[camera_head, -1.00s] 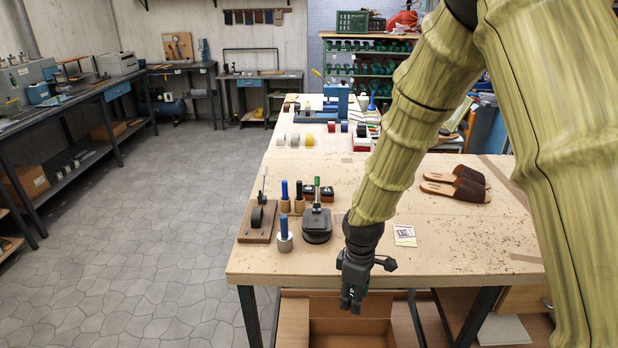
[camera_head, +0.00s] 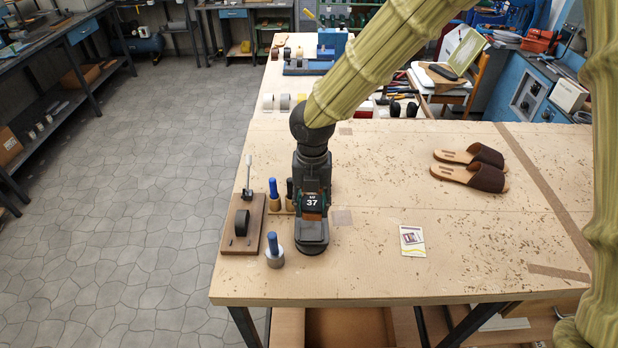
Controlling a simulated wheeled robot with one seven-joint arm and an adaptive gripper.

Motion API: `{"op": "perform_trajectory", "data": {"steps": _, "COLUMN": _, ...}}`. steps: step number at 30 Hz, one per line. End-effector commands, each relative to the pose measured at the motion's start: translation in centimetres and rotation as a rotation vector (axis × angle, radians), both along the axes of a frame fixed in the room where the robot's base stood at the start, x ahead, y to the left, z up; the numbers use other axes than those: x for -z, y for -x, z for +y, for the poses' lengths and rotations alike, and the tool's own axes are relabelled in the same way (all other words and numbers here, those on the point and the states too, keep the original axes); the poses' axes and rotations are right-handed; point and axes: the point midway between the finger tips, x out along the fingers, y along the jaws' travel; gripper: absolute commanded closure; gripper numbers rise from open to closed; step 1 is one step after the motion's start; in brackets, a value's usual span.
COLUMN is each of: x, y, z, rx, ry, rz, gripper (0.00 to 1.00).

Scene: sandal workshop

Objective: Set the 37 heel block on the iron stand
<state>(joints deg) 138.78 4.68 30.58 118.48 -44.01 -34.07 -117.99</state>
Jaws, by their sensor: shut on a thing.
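The 37 heel block (camera_head: 312,201) is dark, with a white "37" on its top and a brown lower edge. It sits between the fingers of my gripper (camera_head: 312,206), which is shut on it. My gripper points down at the front left of the workbench. The black iron stand (camera_head: 311,246) shows just below and in front of the block in the picture. My gripper and the block hide its rear part. I cannot tell whether the block touches the stand or is held above it.
A card (camera_head: 412,240) and brown sandals (camera_head: 472,177) lie to the right. The bench between is mostly clear.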

Motion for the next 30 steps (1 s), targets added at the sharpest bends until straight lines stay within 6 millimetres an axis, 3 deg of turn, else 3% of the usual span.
{"op": "perform_trajectory", "data": {"steps": 11, "x": 0.9, "y": 0.0, "z": 0.8, "rx": -0.04, "ry": 0.001, "rz": 0.001, "gripper": 0.85}}
{"op": "perform_trajectory", "data": {"steps": 30, "x": 5.0, "y": 0.0, "z": 0.5, "rx": -0.035, "ry": 0.0, "rz": 0.002, "gripper": 0.85}}
